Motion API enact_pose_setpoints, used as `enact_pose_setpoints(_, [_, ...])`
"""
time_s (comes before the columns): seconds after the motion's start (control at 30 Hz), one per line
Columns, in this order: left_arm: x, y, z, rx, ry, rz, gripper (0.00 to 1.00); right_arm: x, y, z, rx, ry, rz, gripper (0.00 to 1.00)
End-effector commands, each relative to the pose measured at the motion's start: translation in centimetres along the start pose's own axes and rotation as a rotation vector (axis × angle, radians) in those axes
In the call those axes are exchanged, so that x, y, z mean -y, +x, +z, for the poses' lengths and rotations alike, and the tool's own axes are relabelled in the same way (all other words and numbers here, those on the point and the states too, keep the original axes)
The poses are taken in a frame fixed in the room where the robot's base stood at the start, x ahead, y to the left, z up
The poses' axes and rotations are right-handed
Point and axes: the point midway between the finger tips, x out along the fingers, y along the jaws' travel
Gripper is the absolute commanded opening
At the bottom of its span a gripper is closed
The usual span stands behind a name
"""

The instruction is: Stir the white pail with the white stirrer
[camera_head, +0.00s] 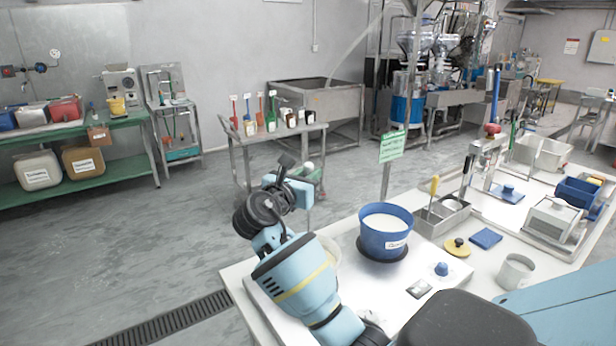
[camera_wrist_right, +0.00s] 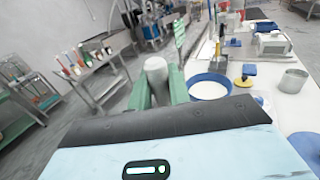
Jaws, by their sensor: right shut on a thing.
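My right gripper (camera_head: 312,172) is raised left of the workbench, beyond my forearm in the head view. Its green fingers (camera_wrist_right: 160,90) are shut on a white, rounded, upright-looking piece, apparently the white stirrer (camera_wrist_right: 156,70). This piece also shows as a small white tip in the head view (camera_head: 308,167). The stirrer's lower part is hidden. My left gripper is not in view.
A blue pail (camera_head: 386,238) with white contents sits on a black ring at the bench's middle; it also shows in the wrist view (camera_wrist_right: 207,92). A green sign (camera_head: 391,147) stands behind it. A grey cup (camera_head: 515,275) and yellow lid (camera_head: 457,247) are to the right.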

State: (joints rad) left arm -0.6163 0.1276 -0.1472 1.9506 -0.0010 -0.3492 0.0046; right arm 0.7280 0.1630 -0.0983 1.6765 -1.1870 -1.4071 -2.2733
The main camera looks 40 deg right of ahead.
Motion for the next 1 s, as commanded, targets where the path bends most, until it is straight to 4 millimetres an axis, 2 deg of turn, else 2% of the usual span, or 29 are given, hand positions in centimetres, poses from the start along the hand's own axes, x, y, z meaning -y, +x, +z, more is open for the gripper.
enact_pose_setpoints(0.53, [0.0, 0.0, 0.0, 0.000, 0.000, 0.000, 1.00, 0.0, 0.0, 0.2, 0.001, 0.002, 0.000, 0.00])
enact_pose_setpoints(1.0, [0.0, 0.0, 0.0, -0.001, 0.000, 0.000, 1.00, 0.0, 0.0, 4.1, 0.002, 0.003, 0.000, 0.00])
